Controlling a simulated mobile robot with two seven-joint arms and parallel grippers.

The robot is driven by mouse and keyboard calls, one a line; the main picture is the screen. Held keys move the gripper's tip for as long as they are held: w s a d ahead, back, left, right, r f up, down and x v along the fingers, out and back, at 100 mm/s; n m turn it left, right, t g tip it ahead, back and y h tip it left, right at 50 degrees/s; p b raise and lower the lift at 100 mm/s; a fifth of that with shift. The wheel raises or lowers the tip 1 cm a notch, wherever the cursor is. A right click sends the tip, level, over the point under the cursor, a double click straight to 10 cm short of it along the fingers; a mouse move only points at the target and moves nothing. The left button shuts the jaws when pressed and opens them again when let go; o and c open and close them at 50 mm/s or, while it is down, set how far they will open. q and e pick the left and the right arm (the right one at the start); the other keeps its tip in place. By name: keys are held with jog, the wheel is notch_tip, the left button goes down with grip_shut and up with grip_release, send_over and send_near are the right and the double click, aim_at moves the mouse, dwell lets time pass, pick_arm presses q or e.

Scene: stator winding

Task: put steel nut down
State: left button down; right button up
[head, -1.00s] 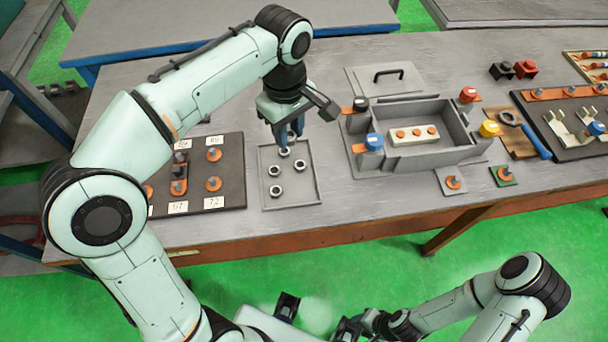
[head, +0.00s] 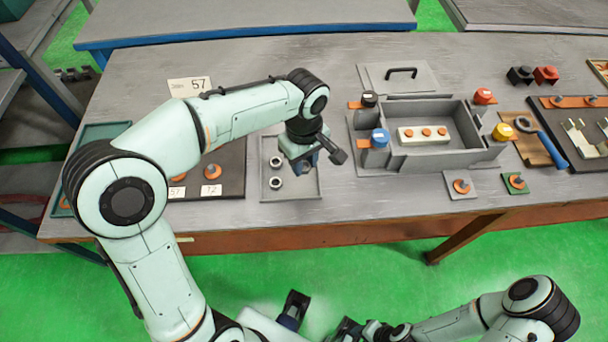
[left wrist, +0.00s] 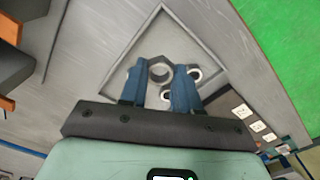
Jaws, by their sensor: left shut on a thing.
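My left gripper (head: 307,168) is over the right part of a shallow grey tray (head: 291,196). In the left wrist view its blue fingers (left wrist: 159,78) are shut on a steel nut (left wrist: 160,70). The held nut looks larger than the other nuts; whether it touches the tray floor I cannot tell. Two loose nuts, an upper one (head: 276,161) and a lower one (head: 275,183), lie in the tray's left half. The gripper hides part of the tray in the head view.
A dark board with number labels (head: 211,190) lies left of the tray, partly behind my left arm. A grey open-topped box (head: 440,152) with coloured terminals stands to the right. A handled lid (head: 400,77) lies behind. Bare tabletop shows in front of the box.

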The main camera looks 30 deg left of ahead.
aim_at(304, 182)
pick_arm(q)
jog(key=shift+f+b, duration=0.3)
jog(key=shift+f, duration=2.55)
jog(key=shift+f, duration=0.15)
jog(key=c, duration=1.2)
grip_release()
jog(key=shift+o, duration=0.5)
jog(key=shift+r, duration=0.35)
notch_tip(304, 182, up, 12)
jog(key=p, duration=0.2)
jog(key=shift+f, duration=0.2)
